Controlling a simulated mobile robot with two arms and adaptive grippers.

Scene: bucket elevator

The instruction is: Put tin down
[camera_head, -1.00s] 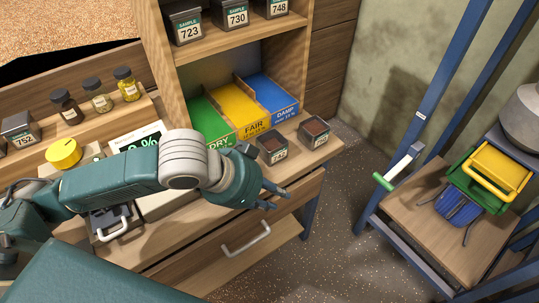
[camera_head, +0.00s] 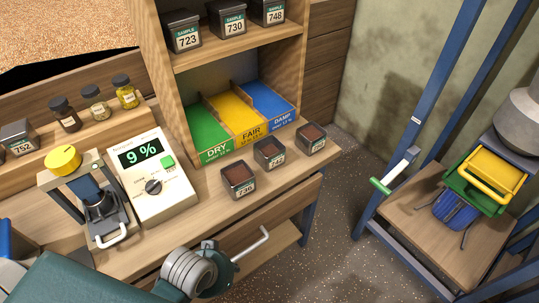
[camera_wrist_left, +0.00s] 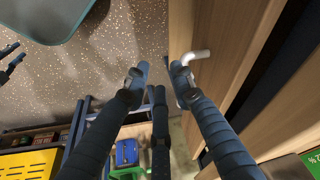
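An open dark tin of brown grain (camera_head: 238,180) stands upright on the bench in front of the green DRY bin (camera_head: 207,132). A second such tin (camera_head: 268,153) stands in front of the yellow FAIR bin (camera_head: 237,112), and a third (camera_head: 312,138) before the blue DAMP bin (camera_head: 268,98). My left gripper (camera_head: 236,258) is low in front of the bench, beside the drawer handle and away from the tins. In the left wrist view its fingers (camera_wrist_left: 160,72) are apart with nothing held. Dark, spread fingers at that view's left edge look like my right gripper (camera_wrist_left: 12,62).
The drawer handle (camera_head: 250,246) is close to my left fingers. A meter (camera_head: 153,178) reading 9 % and a yellow-knobbed press (camera_head: 63,160) stand on the bench. Labelled tins (camera_head: 233,22) fill the shelf above. A blue frame with a yellow-green device (camera_head: 490,177) stands right.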

